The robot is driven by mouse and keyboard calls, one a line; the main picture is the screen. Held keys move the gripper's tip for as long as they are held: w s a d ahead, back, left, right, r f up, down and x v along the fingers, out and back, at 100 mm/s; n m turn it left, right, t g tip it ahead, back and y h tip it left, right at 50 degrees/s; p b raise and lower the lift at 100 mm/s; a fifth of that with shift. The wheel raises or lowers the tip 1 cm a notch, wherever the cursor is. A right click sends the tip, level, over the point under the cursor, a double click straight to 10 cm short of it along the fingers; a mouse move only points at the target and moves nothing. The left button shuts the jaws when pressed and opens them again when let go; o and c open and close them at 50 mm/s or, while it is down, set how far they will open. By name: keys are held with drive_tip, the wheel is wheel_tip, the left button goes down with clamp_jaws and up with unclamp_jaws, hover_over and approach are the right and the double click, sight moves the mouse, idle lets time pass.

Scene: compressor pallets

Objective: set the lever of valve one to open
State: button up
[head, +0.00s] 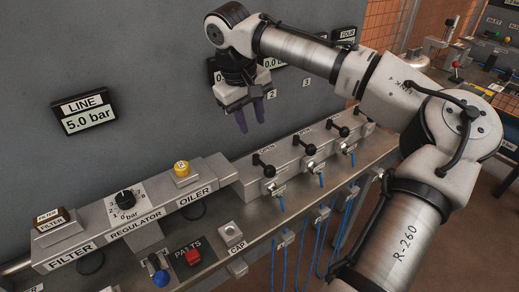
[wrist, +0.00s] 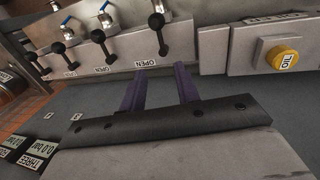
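Valve one is likely the valve nearest the oiler; its black lever (head: 268,171) has a round knob and sits on a grey block. It also shows in the wrist view (wrist: 157,34), where the knob end points away from the OPEN label (wrist: 152,63). My gripper (head: 250,119) has purple fingers, apart and empty, and hangs above and behind the valve row, near the wall. I see no contact with the lever.
Several similar levers (head: 310,150) continue rightward along the manifold. The regulator knob (head: 125,199) and yellow oiler button (head: 181,168) are at left. Blue hoses (head: 320,238) hang below. Small wall displays are behind my gripper.

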sight(261, 162)
drive_tip(key=f, duration=0.4)
drive_tip(key=d+f+p, duration=0.1)
drive_tip(key=f, duration=0.3)
drive_tip(key=w+d+f, duration=0.1)
drive_tip(key=f, duration=0.3)
drive_tip(key=shift+f, duration=0.3)
clamp_jaws()
